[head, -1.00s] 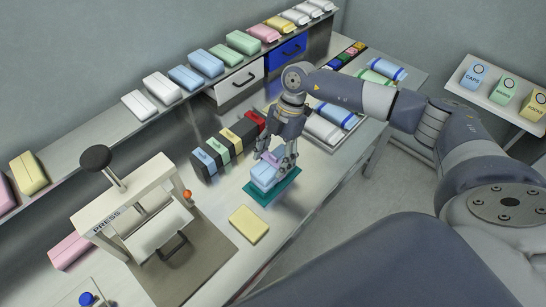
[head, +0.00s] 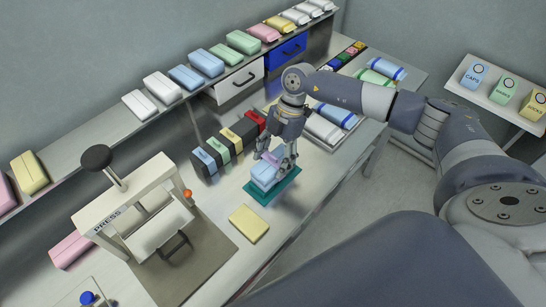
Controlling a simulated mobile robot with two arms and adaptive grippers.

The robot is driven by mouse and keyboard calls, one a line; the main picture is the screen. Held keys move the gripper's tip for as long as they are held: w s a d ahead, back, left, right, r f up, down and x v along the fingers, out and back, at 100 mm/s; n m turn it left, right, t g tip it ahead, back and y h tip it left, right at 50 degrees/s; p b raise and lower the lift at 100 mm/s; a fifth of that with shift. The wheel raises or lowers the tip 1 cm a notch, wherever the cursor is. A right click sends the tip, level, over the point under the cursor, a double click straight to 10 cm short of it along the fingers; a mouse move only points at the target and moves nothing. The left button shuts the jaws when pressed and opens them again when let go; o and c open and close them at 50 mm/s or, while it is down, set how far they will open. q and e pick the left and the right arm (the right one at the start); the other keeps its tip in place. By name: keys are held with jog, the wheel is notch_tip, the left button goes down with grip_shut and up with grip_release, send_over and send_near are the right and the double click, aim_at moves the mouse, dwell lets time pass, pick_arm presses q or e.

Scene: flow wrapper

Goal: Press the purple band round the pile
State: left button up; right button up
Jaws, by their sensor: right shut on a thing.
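The pile (head: 264,176) is a small stack of light blue packs on a teal mat (head: 273,193) near the front edge of the bench. A purple band (head: 270,158) shows at the top of the pile, between the fingers of my right gripper (head: 277,161). My right gripper points down from above and is shut on the purple band, at the pile. The fingers hide part of the band, so I cannot tell how far it goes round the pile. My left gripper is not in view.
A white press (head: 140,215) with a black knob stands at the left. A yellow pack (head: 248,224) lies in front of the mat. A row of dark dispensers (head: 222,150) stands behind the pile. A tray of rolls (head: 325,130) is at the right. Wrapped packs line the back shelf.

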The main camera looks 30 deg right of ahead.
jog(key=shift+f, duration=0.1)
jog(key=o, duration=0.7)
jog(key=shift+r, duration=0.2)
jog(key=v, duration=1.1)
jog(key=shift+r, duration=0.35)
jog(key=shift+d+f, duration=0.1)
